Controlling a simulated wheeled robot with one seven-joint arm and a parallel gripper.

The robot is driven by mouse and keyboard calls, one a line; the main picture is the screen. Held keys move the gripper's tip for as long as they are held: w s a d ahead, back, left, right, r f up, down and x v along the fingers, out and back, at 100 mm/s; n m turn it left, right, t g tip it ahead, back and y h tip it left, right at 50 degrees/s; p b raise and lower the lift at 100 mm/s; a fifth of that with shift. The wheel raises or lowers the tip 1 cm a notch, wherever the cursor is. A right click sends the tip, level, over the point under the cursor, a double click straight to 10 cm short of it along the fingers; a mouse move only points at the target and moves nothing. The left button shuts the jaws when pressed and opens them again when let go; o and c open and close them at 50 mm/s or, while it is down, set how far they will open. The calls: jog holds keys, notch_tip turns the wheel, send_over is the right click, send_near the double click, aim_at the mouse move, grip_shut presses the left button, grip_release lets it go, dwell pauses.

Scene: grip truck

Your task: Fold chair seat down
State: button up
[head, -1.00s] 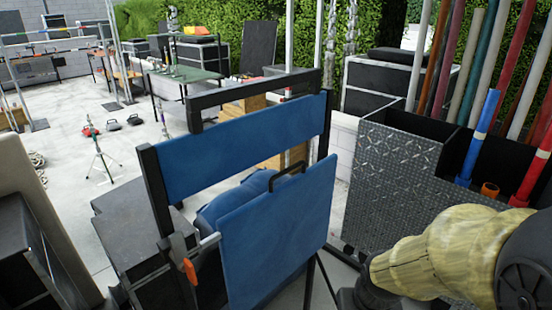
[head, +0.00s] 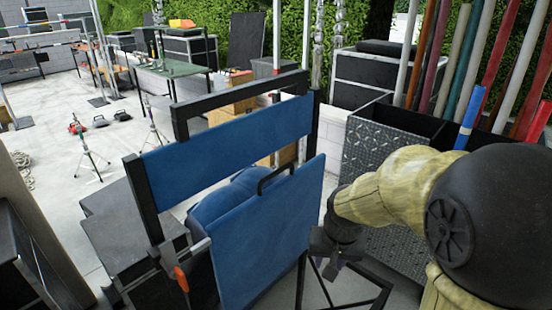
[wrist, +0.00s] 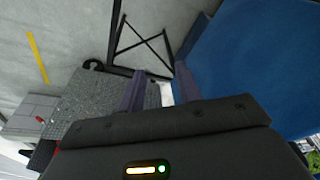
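The blue folding chair has a black frame and a blue back panel (head: 230,145). Its blue seat panel (head: 268,235) is folded up, nearly upright, with a black handle (head: 276,177) on its top edge. My gripper (head: 330,268) is low beside the seat panel's right edge. In the wrist view the two fingers of my gripper (wrist: 160,82) are apart with nothing between them. The blue seat panel (wrist: 250,65) fills the right of that view, close to the right finger; I cannot tell if they touch.
A metal-plated bin (head: 380,160) with coloured poles stands at the right, behind my arm. Black cases (head: 125,230) are at the left of the chair. Thin black frame legs (head: 365,300) show below my gripper. Open concrete floor (head: 60,110) lies farther back at the left.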

jog(key=w+a+r+m+p, duration=0.2)
jog(key=w+r+p, duration=0.1)
jog(key=w+r, duration=0.4)
jog(key=w+a+r+m+p, duration=0.2)
jog(key=w+a+r+p, duration=0.15)
jog(key=w+r, duration=0.45)
notch_tip(320, 180, up, 15)
jog(key=m+y+p, duration=0.1)
jog(key=m+p, duration=0.2)
jog(key=p, duration=0.2)
send_over(275, 172)
jog(key=s+d, duration=0.3)
jog(key=shift+w+a+f+g, duration=0.15)
jog(key=shift+w+f+g, duration=0.1)
jog(key=shift+g, duration=0.15)
jog(key=f+p, duration=0.1)
jog(key=f, duration=0.4)
jog(key=w+a+f+p, duration=0.1)
jog(key=f, duration=0.5)
jog(key=w+a+f+p, duration=0.1)
jog(key=f+p, duration=0.1)
jog(key=f, duration=0.4)
jog(key=shift+w+a, duration=0.1)
jog(key=shift+a, duration=0.15)
grip_shut()
